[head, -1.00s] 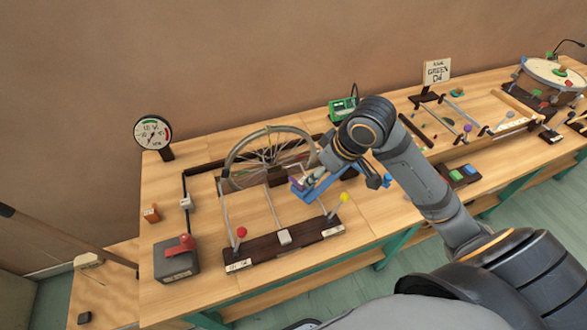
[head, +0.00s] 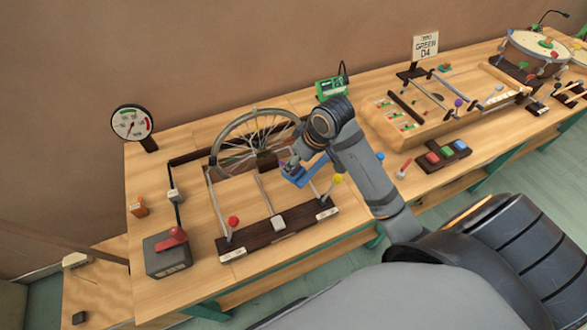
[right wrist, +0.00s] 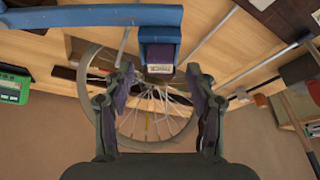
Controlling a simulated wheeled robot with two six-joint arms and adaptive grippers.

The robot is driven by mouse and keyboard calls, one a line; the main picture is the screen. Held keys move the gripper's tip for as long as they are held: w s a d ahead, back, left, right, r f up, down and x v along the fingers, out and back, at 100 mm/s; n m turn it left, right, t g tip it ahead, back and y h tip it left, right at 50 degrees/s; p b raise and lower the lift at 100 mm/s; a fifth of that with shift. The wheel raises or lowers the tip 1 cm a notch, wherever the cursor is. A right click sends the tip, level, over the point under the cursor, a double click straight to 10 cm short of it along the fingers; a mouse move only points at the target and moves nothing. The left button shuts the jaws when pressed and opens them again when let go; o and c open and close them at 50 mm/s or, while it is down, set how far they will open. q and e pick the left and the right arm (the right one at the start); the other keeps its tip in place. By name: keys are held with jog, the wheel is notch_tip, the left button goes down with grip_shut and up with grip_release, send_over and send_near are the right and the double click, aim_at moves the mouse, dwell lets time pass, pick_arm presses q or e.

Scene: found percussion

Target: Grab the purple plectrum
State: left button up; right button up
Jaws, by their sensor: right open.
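The purple plectrum (right wrist: 159,57) is a small block with a pale label, seated in the end of a blue arm (right wrist: 90,16). In the head view the blue arm (head: 309,174) is beside the bicycle wheel, and the plectrum is small and partly hidden by my gripper. My right gripper (right wrist: 160,70) is open, with one finger on each side of the plectrum and visible gaps between. I cannot tell its exact depth along the fingers. In the head view my right gripper (head: 294,163) is at the blue arm's end. My left gripper is not in view.
The spoked wheel (head: 223,150) stands behind the blue arm. A dark base (head: 258,239) with red- and yellow-tipped levers is in front. A green box (head: 331,88) stands behind my arm. A red-handled grey box (head: 167,255) is at the table's front left.

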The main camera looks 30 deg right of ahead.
jog(key=shift+x, duration=0.8)
jog(key=shift+w+f, duration=0.1)
jog(key=shift+f, duration=0.05)
jog(key=shift+c, duration=0.7)
jog(key=c, duration=1)
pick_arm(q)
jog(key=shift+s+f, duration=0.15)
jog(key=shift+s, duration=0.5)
pick_arm(e)
jog(key=shift+o, duration=0.2)
